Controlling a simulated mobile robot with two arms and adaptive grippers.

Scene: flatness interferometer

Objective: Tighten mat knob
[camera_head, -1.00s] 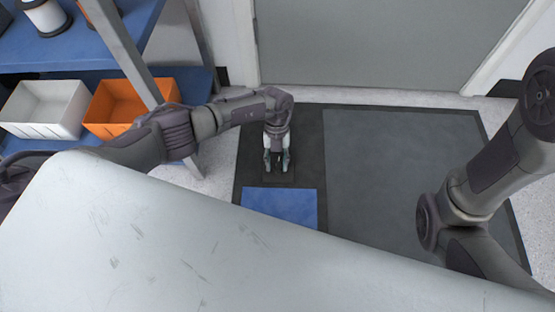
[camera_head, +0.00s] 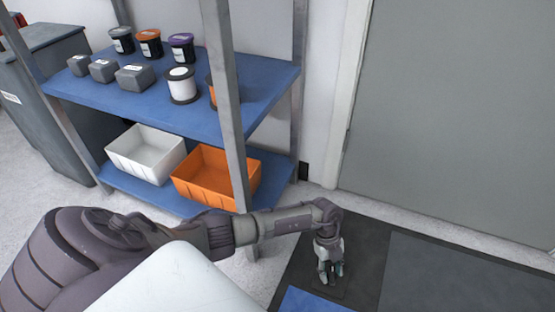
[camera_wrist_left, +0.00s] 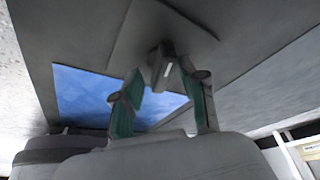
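The dark floor mat (camera_head: 370,235) lies by the door, with a blue patch (camera_head: 308,301) and a grey panel (camera_head: 450,280). My left gripper (camera_head: 331,280) points down, low over the dark part of the mat. In the left wrist view, the small dark knob (camera_wrist_left: 160,66) with a white mark stands on the mat. The two teal-padded fingers of my left gripper (camera_wrist_left: 166,88) are spread to either side of it, with gaps visible. I cannot tell how far the tips reach down around the knob. The knob is not distinguishable in the head view. My right gripper is not in view.
A shelf rack (camera_head: 235,110) stands left of the mat, its post close behind my left arm. It holds spools, grey blocks, a white bin (camera_head: 146,155) and an orange bin (camera_head: 215,180). A grey door (camera_head: 460,110) is behind the mat.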

